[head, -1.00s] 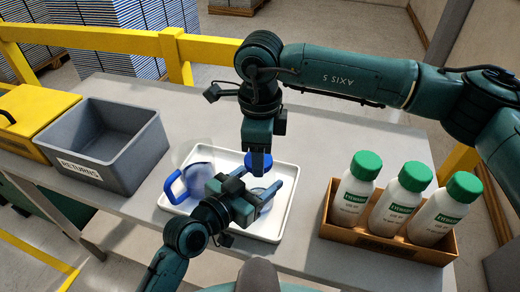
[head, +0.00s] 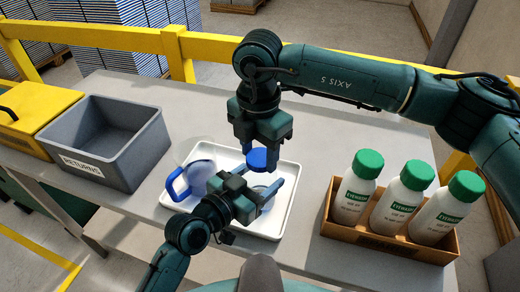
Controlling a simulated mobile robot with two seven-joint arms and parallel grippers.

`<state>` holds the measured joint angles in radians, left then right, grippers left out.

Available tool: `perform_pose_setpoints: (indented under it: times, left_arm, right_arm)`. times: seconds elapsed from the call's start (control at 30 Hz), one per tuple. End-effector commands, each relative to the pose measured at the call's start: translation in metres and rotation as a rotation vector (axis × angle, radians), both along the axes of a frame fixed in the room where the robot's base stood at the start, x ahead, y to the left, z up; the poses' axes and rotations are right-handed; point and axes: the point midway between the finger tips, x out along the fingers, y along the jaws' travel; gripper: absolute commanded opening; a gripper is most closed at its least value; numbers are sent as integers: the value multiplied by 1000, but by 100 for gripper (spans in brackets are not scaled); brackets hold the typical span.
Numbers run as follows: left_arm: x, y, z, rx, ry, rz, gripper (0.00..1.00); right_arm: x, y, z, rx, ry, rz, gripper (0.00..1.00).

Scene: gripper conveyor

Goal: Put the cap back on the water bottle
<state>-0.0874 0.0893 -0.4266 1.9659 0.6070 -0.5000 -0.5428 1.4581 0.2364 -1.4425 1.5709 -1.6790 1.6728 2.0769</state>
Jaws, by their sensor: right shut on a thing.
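My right gripper (head: 262,145) points down above the white tray and is shut on the blue cap (head: 258,159). The cap is just beyond my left gripper (head: 268,190). The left gripper reaches in from the front, its fingers apart around something round and bluish that it partly hides. I cannot tell whether it grips this. A clear vessel with a blue loop handle (head: 173,184), seemingly the water bottle, shows in the left part of the tray. Its right part is behind my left gripper, so its mouth is not clear. Whether the cap touches it is also unclear.
The white tray (head: 283,222) lies on a grey table. A grey RETURNS bin (head: 150,155) and a yellow box (head: 35,115) are at left. A brown crate (head: 385,245) with green-capped white bottles is at right. A yellow rail (head: 110,38) runs behind.

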Motion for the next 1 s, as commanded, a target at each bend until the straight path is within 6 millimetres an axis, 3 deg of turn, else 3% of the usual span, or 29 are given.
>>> perform_pose_setpoints:
  times: [0.2,0.33,0.5,0.77,0.8,1.0]
  left_arm:
    - [0,0,-1,2,2,0,0]
    - [0,0,-1,2,2,0,0]
    - [0,0,-1,2,2,0,0]
    - [0,0,-1,2,2,0,0]
    - [0,0,-1,2,2,0,0]
    - [0,0,-1,2,2,0,0]
  right_arm:
    - [1,1,0,1,-1,-466,28]
    - [2,2,0,2,0,-659,28]
    - [2,2,0,1,0,-755,28]
    - [2,2,0,1,0,-757,28]
    - [2,2,0,1,0,-756,52]
    - [2,1,0,1,-1,-755,68]
